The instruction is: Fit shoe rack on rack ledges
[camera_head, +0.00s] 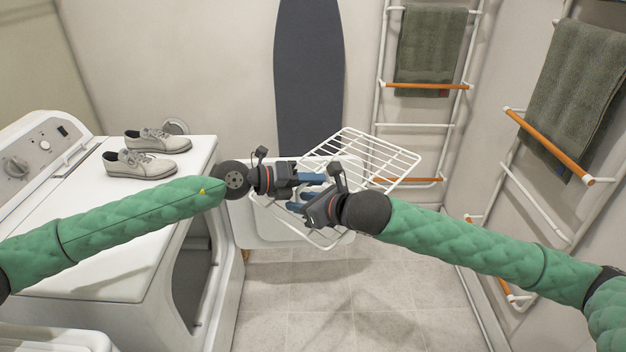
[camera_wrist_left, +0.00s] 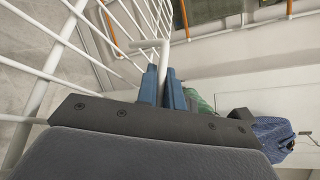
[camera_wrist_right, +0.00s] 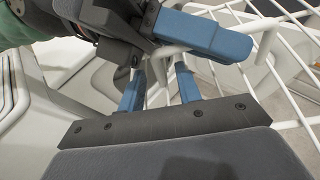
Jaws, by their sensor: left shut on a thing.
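The shoe rack is a white wire rack (camera_head: 372,160), held tilted in front of me. It also shows in the left wrist view (camera_wrist_left: 48,72) and the right wrist view (camera_wrist_right: 287,75). My left gripper (camera_head: 314,178) is shut on a white bar of the rack; this bar shows between its blue fingers in the left wrist view. My right gripper (camera_head: 300,201) is just below it, fingers apart, with a white rod of the rack near or between them; contact is unclear. White ladder racks with orange bars (camera_head: 425,86) stand at the back wall and right wall (camera_head: 548,146).
A white washer (camera_head: 75,208) with grey shoes (camera_head: 140,165) on top stands at the left. A dark ironing board (camera_head: 309,75) leans on the back wall. Green towels (camera_head: 430,45) hang on the ladder racks. The tiled floor (camera_head: 350,290) in front is clear.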

